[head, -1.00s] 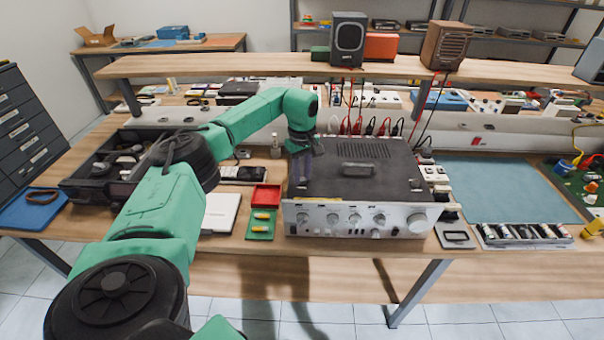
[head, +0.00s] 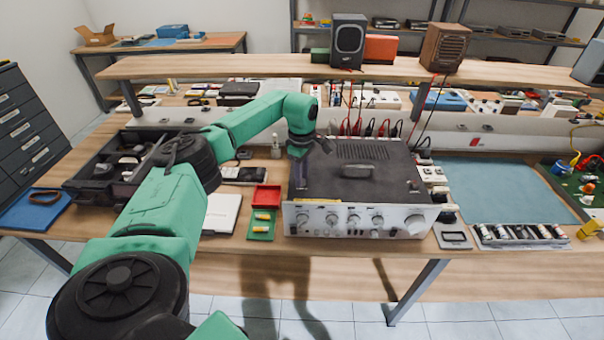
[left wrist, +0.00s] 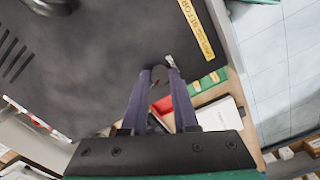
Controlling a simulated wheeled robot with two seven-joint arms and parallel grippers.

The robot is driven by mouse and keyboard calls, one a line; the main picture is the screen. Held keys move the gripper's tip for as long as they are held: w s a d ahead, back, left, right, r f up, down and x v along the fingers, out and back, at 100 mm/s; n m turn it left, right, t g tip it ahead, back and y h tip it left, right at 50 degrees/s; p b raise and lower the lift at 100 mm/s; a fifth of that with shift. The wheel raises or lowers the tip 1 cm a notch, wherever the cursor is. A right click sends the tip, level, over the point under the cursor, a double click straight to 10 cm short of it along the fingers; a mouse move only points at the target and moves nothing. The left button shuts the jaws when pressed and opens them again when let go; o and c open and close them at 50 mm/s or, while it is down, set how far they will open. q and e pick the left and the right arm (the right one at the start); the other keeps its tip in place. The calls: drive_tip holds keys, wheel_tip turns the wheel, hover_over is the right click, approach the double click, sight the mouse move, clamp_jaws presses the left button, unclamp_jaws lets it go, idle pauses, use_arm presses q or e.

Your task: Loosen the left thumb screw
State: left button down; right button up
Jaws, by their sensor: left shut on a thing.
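The amplifier (head: 345,185), with a dark top cover and silver front with several knobs, stands on the bench. My left gripper (head: 299,172) points down at the left edge of its cover. In the left wrist view, the gripper's fingers (left wrist: 163,72) come together at that edge of the dark cover (left wrist: 105,55). They are shut on a small dark thing, likely the left thumb screw (left wrist: 158,74), mostly hidden between the tips. A small silvery piece (left wrist: 170,61) shows at the right fingertip. My right gripper is not in view.
A red tray (head: 266,197) and a green mat (head: 261,226) with yellow pieces lie left of the amplifier. A white notebook (head: 222,212) is beside them. Red and black cables (head: 352,128) hang behind. A blue-grey mat (head: 505,190) lies clear at right.

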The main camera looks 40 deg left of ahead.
use_arm(q)
drive_tip(key=n, duration=0.3)
drive_tip(key=shift+n+p, duration=0.3)
drive_tip(key=shift+p, duration=0.1)
drive_tip(key=n, duration=0.3)
drive_tip(key=shift+n+p, duration=0.3)
drive_tip(key=shift+p, duration=0.05)
drive_tip(key=n, duration=0.3)
drive_tip(key=shift+r+n+p, duration=0.1)
drive_tip(key=shift+n+p, duration=0.25)
drive_tip(key=shift+n, duration=0.05)
drive_tip(key=n, duration=0.4)
drive_tip(key=shift+p, duration=0.4)
drive_tip(key=n, duration=0.4)
drive_tip(key=shift+p, duration=0.4)
drive_tip(key=n+p, duration=0.1)
drive_tip(key=n, duration=0.2)
drive_tip(key=shift+n, duration=0.3)
drive_tip(key=n+p, duration=0.1)
drive_tip(key=n, duration=0.2)
drive_tip(key=shift+n, duration=0.3)
drive_tip(key=shift+n+p, duration=0.4)
drive_tip(key=shift+n, duration=1.5)
